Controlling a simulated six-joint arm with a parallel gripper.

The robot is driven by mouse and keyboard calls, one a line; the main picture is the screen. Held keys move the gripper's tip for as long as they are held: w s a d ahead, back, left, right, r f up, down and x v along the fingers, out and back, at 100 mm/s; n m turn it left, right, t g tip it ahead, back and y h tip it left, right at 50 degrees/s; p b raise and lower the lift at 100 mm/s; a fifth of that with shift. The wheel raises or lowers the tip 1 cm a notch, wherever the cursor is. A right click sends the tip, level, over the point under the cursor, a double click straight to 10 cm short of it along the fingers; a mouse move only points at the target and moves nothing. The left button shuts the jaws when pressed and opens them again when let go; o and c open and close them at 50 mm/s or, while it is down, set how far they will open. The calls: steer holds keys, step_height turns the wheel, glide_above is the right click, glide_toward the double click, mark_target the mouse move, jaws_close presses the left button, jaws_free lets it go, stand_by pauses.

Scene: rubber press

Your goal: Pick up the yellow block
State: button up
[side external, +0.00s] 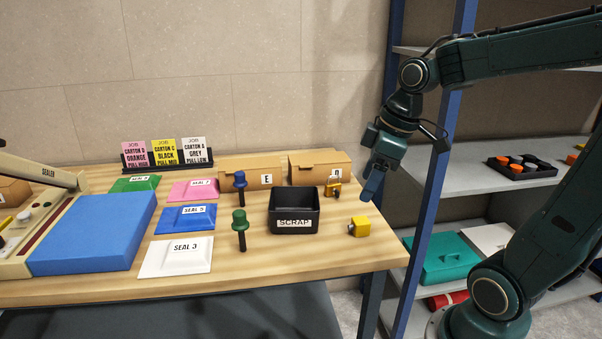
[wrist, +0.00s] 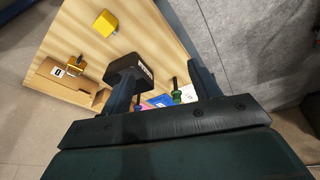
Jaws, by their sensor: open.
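The yellow block (side external: 359,227) sits on the wooden table near its right edge, to the right of the black scrap bin (side external: 293,212). In the wrist view the yellow block (wrist: 105,23) lies at the upper left, beyond the fingers. My gripper (side external: 371,189) hangs in the air above the table's right end, above the block and apart from it. In the wrist view my gripper (wrist: 165,85) has its two fingers spread wide, with nothing held between them.
A small yellow-and-dark item (side external: 333,187) stands behind the block, before the cardboard boxes (side external: 318,168). Green (side external: 239,220) and blue (side external: 240,182) handled tools stand left of the bin. A blue shelf post (side external: 440,150) rises close on the right. Bare table surrounds the block.

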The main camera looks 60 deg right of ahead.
steer(key=w+d+f+n+y, duration=0.1)
steer(key=w+d+f+n, duration=0.15)
steer(key=d, duration=0.55)
steer(key=n+y, duration=0.2)
glide_toward(362, 220)
step_height(362, 220, up, 4)
steer(key=shift+s+d+f, duration=0.2)
steer(key=shift+s+d, duration=0.05)
steer(key=shift+d, duration=0.1)
steer(key=shift+x, duration=4.3)
steer(key=shift+s+f, duration=0.1)
steer(key=shift+f, duration=0.15)
steer(key=shift+x, duration=2.4)
steer(key=shift+d, duration=0.15)
steer(key=shift+c, duration=0.2)
